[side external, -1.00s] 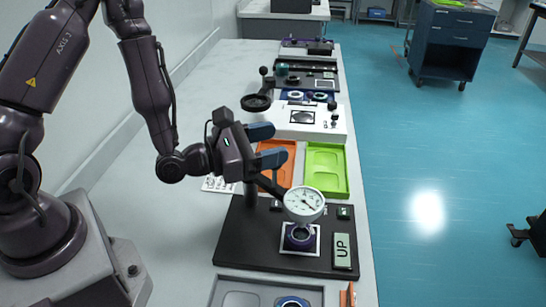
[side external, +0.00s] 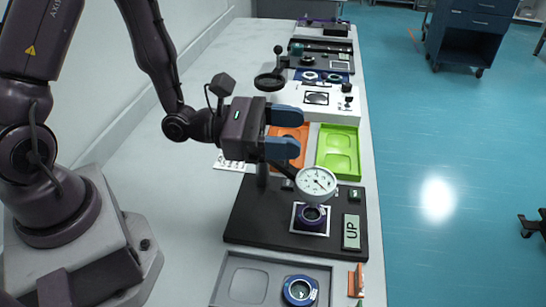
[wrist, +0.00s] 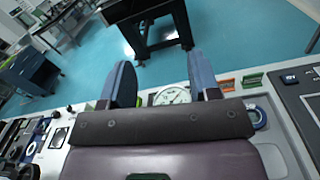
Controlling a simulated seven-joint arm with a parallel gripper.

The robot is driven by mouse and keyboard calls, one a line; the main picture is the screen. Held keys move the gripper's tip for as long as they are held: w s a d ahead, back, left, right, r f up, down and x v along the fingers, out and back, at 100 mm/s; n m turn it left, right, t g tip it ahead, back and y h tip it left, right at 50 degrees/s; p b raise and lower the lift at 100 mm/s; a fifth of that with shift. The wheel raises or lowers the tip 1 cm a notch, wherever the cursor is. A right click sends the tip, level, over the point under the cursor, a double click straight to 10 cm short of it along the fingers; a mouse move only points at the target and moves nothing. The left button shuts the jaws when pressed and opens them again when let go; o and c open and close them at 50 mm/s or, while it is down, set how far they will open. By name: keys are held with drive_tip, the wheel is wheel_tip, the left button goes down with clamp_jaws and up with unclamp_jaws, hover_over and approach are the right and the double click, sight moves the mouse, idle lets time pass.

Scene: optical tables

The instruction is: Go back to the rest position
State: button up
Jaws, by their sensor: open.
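My gripper (side external: 292,131) is open and empty. Its two blue fingers point to the right above the bench, over the near edge of the orange tray (side external: 291,132) and behind the dial gauge (side external: 316,181). In the wrist view, my open gripper (wrist: 163,82) shows both fingers apart, with the dial gauge (wrist: 172,95) visible between them. Nothing is held.
A green tray (side external: 338,146) lies beside the orange one. A grey tray (side external: 241,284) with a blue-rimmed lens (side external: 300,290) is at the front. An "UP" block (side external: 351,232) sits on the plate. A white instrument (side external: 333,102) and a magnifier (side external: 270,81) stand behind. Bench space at left is clear.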

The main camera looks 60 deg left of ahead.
drive_tip(key=s+m+g+y, duration=0.2)
drive_tip(key=s+m+g, duration=1.15)
drive_tip(key=m, duration=0.35)
drive_tip(key=s+a+r+m+t+y, duration=0.1)
drive_tip(key=a+r+m+t+y, duration=0.5)
drive_tip(key=a+r+m+y, duration=0.2)
drive_tip(key=a+r+y, duration=0.2)
drive_tip(key=a+r, duration=0.1)
drive_tip(key=a, duration=0.1)
drive_tip(key=shift+s+a+r, duration=0.15)
drive_tip(key=shift+s+r, duration=0.15)
drive_tip(key=shift+r, duration=0.05)
drive_tip(key=shift+c, duration=0.4)
